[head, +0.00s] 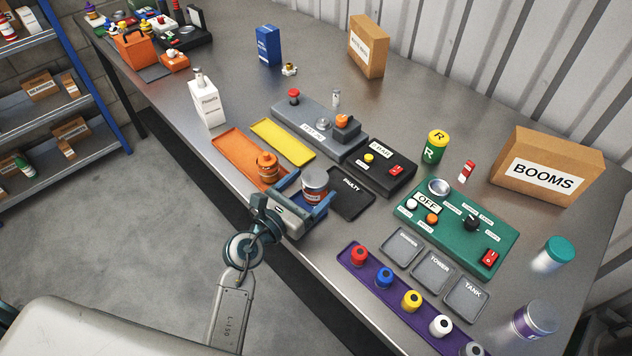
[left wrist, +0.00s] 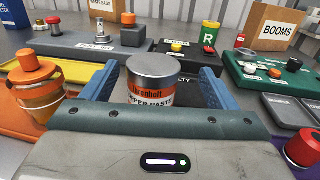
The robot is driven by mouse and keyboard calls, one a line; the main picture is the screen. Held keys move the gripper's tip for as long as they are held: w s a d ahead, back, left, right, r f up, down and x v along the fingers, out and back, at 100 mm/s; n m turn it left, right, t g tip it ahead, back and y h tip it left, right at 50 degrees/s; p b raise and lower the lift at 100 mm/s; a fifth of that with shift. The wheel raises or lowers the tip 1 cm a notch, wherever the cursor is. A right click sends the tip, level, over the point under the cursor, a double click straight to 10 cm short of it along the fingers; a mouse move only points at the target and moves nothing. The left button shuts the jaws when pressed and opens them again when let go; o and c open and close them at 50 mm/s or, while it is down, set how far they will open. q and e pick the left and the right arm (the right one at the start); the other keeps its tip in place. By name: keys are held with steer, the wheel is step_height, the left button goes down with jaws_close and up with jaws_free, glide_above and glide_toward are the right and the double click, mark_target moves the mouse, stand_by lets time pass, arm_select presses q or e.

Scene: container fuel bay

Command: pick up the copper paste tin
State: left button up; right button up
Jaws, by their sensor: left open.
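The copper paste tin (head: 315,182) is a short round can with a grey metal lid and an orange and white label. It stands upright on the workbench, beside the black FAULTY mat (head: 351,196). My left gripper (head: 312,192) is open, with one blue finger on each side of the tin. In the left wrist view the tin (left wrist: 153,80) sits between the two fingers, with its lower part hidden behind the gripper body. Gaps show between tin and fingers there. My right gripper is not in view.
An orange-capped bottle (head: 267,166) stands on the orange tray (head: 232,151), close to the left finger. A grey TEST switch box (head: 300,124) and a black panel (head: 378,170) stand behind.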

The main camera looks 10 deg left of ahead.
mark_target(323, 172)
arm_select(q)
steer(key=shift+w+d+r, duration=0.1)
steer(key=shift+w, duration=0.4)
steer(key=x, duration=0.1)
steer(key=p+x, duration=0.1)
steer(key=x, duration=0.1)
steer(key=shift+w+f, duration=0.25)
steer(key=shift+w, duration=0.1)
steer(key=shift+w+f, duration=0.1)
steer(key=shift+w, duration=0.2)
steer(key=shift+s, duration=0.1)
steer(key=shift+c, duration=0.4)
steer(key=c, duration=1.1)
